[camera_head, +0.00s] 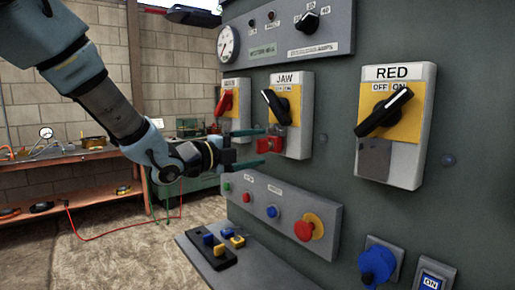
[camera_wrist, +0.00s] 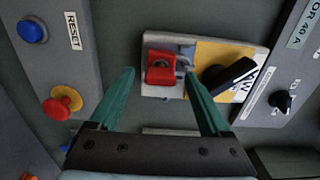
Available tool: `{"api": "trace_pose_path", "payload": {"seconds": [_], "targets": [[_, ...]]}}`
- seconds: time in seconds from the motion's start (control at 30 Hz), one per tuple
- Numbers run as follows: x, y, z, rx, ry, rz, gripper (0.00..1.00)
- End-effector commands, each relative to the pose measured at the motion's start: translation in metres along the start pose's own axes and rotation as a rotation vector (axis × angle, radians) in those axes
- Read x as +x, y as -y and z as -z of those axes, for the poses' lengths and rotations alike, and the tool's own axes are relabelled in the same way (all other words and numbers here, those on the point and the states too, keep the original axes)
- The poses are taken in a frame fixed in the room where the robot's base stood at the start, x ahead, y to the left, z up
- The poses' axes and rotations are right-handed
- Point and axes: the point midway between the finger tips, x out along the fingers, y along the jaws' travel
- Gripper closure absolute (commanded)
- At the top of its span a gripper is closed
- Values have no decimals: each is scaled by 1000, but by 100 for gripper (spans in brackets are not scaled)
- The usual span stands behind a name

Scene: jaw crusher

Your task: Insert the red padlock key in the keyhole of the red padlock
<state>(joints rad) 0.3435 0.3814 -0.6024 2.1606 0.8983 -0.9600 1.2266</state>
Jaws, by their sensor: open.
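The red padlock (camera_wrist: 160,75) hangs at the JAW switch, by a grey metal hasp (camera_wrist: 186,62). In the head view the red padlock (camera_head: 268,154) shows below the JAW switch's black handle (camera_head: 276,106). My gripper (camera_wrist: 160,73) is open. Its two green fingers point at the panel, one on each side of the padlock in the wrist view, with space between. In the head view my gripper (camera_head: 265,147) has one finger above the padlock and one below. I cannot make out a separate red key or the keyhole.
A button box (camera_head: 282,212) with a red-and-yellow emergency stop (camera_head: 309,227) juts out below. The RED switch (camera_head: 394,125) is to the right. Blue and yellow padlocks (camera_head: 219,249) lie on the shelf below. A workbench (camera_head: 70,158) stands at the left.

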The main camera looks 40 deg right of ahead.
Motion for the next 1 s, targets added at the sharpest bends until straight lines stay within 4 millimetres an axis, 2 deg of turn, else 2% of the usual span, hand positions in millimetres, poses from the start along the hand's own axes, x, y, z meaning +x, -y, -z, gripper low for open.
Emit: {"api": "trace_pose_path", "payload": {"seconds": [1.0], "targets": [[-59,0,0,1,1,1,19]]}}
